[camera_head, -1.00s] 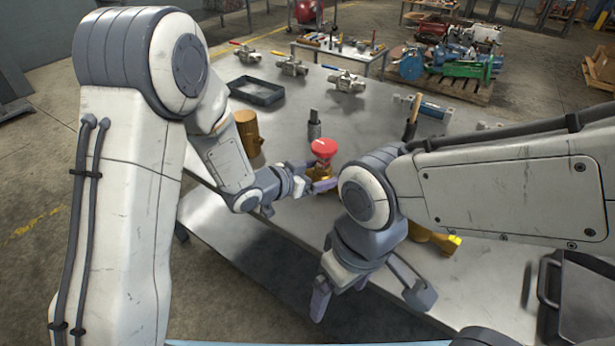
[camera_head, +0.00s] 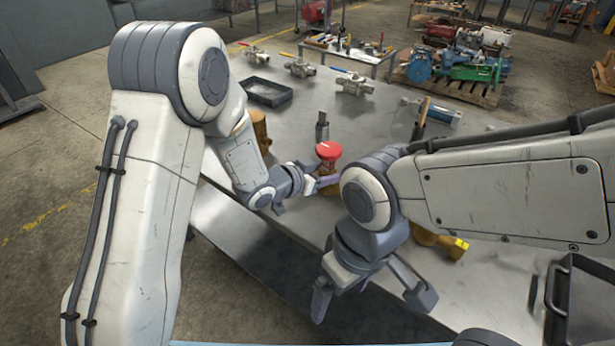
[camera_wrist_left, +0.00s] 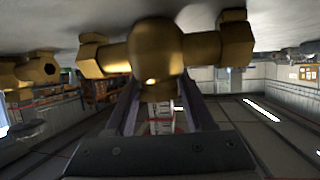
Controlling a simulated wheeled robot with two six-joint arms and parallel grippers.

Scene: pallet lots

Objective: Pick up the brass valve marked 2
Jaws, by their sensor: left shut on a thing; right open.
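A brass valve with a red round knob (camera_head: 328,151) stands near the table's front edge in the head view. My left gripper (camera_head: 318,183) is shut on its brass body from the front left. In the left wrist view the brass body (camera_wrist_left: 157,45) sits between my two finger ends, with a hex end on each side. No number shows on it. My right gripper (camera_head: 368,297) is open and empty, in front of the table edge and nearer the camera. Another brass piece with a yellow end (camera_head: 440,241) lies to the right, partly behind my right arm.
A brass cylinder (camera_head: 260,127) is partly hidden behind my left arm. A dark upright fitting (camera_head: 322,127) stands behind the held valve. A black tray (camera_head: 267,93) and several steel valves (camera_head: 352,84) are farther back. A dark bin (camera_head: 585,300) is at the right.

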